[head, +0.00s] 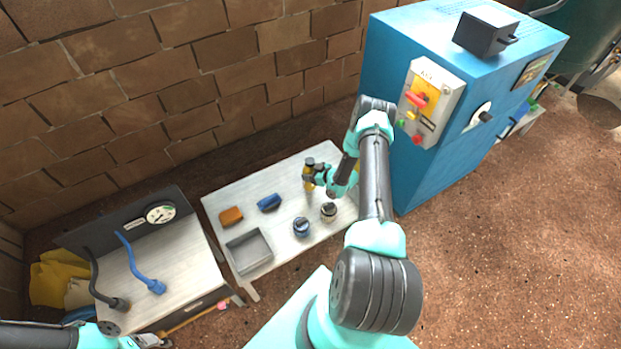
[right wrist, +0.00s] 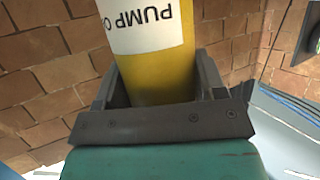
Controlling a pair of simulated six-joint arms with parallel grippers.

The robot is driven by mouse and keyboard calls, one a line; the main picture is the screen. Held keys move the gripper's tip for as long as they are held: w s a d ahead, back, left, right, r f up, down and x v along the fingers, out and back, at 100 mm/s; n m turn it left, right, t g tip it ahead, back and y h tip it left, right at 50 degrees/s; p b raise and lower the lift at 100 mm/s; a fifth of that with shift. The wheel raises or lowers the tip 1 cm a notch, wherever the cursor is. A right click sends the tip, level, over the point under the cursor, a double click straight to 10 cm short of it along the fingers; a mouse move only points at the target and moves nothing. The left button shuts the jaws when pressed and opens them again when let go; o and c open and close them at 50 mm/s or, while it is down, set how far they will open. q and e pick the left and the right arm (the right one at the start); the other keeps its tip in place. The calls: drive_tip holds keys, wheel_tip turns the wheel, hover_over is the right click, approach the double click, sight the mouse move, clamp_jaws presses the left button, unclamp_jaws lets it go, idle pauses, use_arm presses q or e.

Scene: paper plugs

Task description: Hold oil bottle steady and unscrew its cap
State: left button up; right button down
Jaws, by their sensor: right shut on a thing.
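The oil bottle (head: 309,184) is yellow with a dark top and stands over the far right part of the light table. Its dark cap (head: 309,162) shows at the upper end in the head view. In the right wrist view the yellow bottle (right wrist: 158,75) fills the space between the fingers, with a white label reading "PUMP O". My right gripper (head: 312,178) is shut on the bottle's body from the right side. I cannot tell whether the bottle touches the table. My left arm shows at the lower left corner, with its gripper (head: 150,341) low at the frame's bottom edge, its jaws unclear.
The light table (head: 275,215) also carries an orange block (head: 231,216), a blue block (head: 269,202), a grey tray (head: 249,251) and two small round jars (head: 302,227), (head: 328,211). A gauge bench (head: 180,262) with hoses stands left. A blue cabinet (head: 465,150) stands close on the right.

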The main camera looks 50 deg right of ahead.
drive_tip(key=shift+f, duration=0.1)
drive_tip(key=shift+f, duration=1.75)
drive_tip(key=shift+f, duration=0.15)
drive_tip(key=shift+c, duration=0.9)
unclamp_jaws()
drive_tip(key=v, duration=1.2)
